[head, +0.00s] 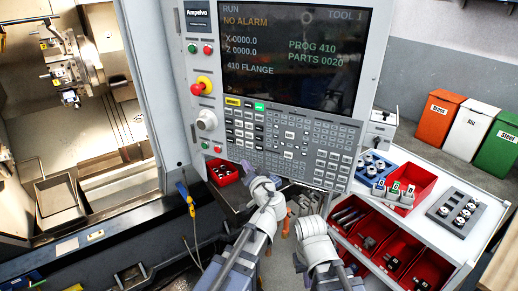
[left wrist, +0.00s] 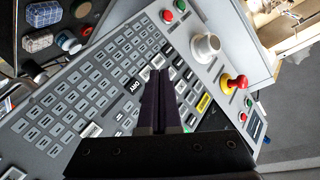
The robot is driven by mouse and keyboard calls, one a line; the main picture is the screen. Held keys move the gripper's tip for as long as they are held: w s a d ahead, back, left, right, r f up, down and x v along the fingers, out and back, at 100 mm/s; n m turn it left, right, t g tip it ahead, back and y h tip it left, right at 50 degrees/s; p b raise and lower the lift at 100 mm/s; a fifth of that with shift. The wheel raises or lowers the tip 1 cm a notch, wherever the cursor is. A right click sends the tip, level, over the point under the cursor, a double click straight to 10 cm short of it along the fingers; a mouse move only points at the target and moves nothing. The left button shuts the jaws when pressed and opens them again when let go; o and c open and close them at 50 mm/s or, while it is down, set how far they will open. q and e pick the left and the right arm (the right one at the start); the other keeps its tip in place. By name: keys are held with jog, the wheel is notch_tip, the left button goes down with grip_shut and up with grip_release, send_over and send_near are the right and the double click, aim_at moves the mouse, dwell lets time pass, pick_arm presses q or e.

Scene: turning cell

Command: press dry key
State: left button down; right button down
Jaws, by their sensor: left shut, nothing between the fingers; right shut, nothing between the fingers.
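The control panel's keypad (head: 285,145) fills the middle of the head view below the screen. In the head view my left gripper (head: 249,168) is at the keypad's lower left edge. The DRY label cannot be read there. My right gripper (head: 316,222) is below the panel, shut, and its fingertips are hard to make out.
A red emergency button (head: 198,88) and a grey knob (head: 206,120) stick out left of the keypad. The screen (head: 295,50) reads RUN, NO ALARM. A white cart (head: 420,185) with red bins stands at the right. The lathe opening (head: 70,140) is at the left.

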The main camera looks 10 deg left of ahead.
pick_arm(q)
send_near(254, 146)
jog(key=x, duration=0.2)
jog(key=a+x, duration=0.1)
jog(key=x, duration=0.1)
jog(key=shift+s+f, duration=0.1)
jog(key=shift+s, duration=0.1)
dwell(1.8)
jog(key=shift+w+d, duration=0.1)
jog(key=shift+w, duration=0.3)
jog(key=shift+w+d, duration=0.1)
jog(key=shift+w, duration=0.25)
dwell(0.7)
jog(key=shift+s, duration=0.75)
jog(key=s, duration=0.1)
jog(key=s+a, duration=0.1)
jog(key=s, duration=0.3)
jog(key=shift+a, duration=0.35)
